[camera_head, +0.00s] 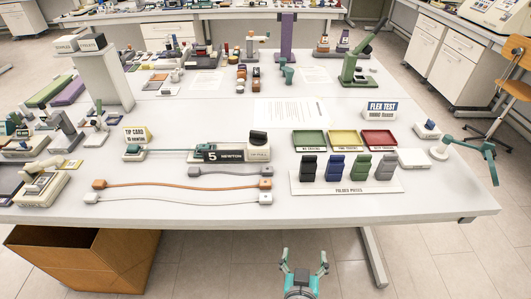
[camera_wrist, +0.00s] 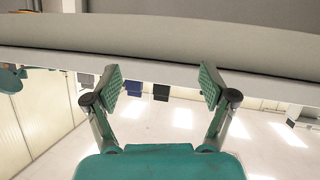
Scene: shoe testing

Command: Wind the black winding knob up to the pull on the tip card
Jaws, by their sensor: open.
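The black winding knob (camera_head: 258,138) stands on the right end of a pull tester in the middle of the white table. Beside it a dark plate (camera_head: 223,155) reads "5 NEWTON". The yellow tip card (camera_head: 136,134) stands to the left on the table; its small print is too small to read. My gripper (camera_head: 305,262) is in front of the table's front edge, well away from the knob, and it is empty. In the wrist view its two fingers (camera_wrist: 158,85) are wide apart, with the table edge beyond them. The knob does not show in the wrist view.
Cables (camera_head: 180,184) lie in front of the tester. Folded pieces (camera_head: 345,186) and green, yellow and red trays (camera_head: 343,140) are at its right. A cardboard box (camera_head: 80,262) is on the floor at left.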

